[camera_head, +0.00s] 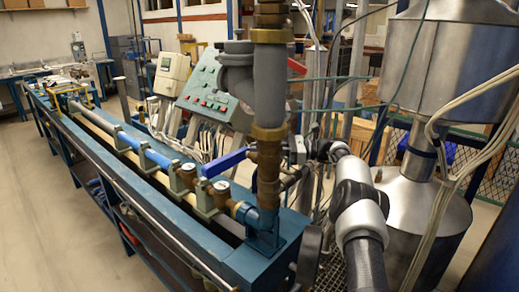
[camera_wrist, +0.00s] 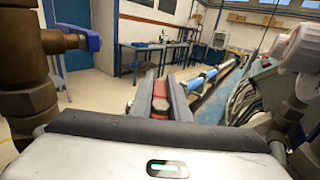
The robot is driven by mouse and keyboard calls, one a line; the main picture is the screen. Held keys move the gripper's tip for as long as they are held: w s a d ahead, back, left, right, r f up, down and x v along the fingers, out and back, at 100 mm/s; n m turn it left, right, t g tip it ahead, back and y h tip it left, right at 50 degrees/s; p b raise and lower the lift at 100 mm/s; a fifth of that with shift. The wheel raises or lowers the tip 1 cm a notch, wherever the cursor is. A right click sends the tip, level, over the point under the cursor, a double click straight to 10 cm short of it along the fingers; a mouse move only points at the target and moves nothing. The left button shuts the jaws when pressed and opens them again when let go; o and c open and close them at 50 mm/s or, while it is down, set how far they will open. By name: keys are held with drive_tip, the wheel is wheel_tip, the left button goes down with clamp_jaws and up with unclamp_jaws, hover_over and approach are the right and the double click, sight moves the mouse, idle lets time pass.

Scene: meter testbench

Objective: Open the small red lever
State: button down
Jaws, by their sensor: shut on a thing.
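The small red lever (camera_wrist: 160,88) shows in the wrist view between the two fingers of my gripper (camera_wrist: 161,100). The fingers lie along both sides of it and are shut on it. A brownish piece sits between the fingers near their base. In the head view my gripper (camera_head: 297,152) is just right of the brown vertical pipe, and its fingertips and the small lever are hidden there.
A blue lever (camera_head: 225,160) sticks out left of the brown pipe (camera_head: 268,170); it also shows in the wrist view (camera_wrist: 85,38). A larger red handle (camera_head: 297,67) is higher up. A metal tank (camera_head: 425,200) stands right of my arm. The control panel (camera_head: 207,90) is behind.

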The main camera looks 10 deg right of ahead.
drive_tip(key=shift+f, duration=0.15)
drive_tip(key=c, duration=1.7)
unclamp_jaws()
wheel_tip(320, 180, up, 10)
drive_tip(key=shift+r+p, duration=0.1)
drive_tip(key=shift+p, duration=0.5)
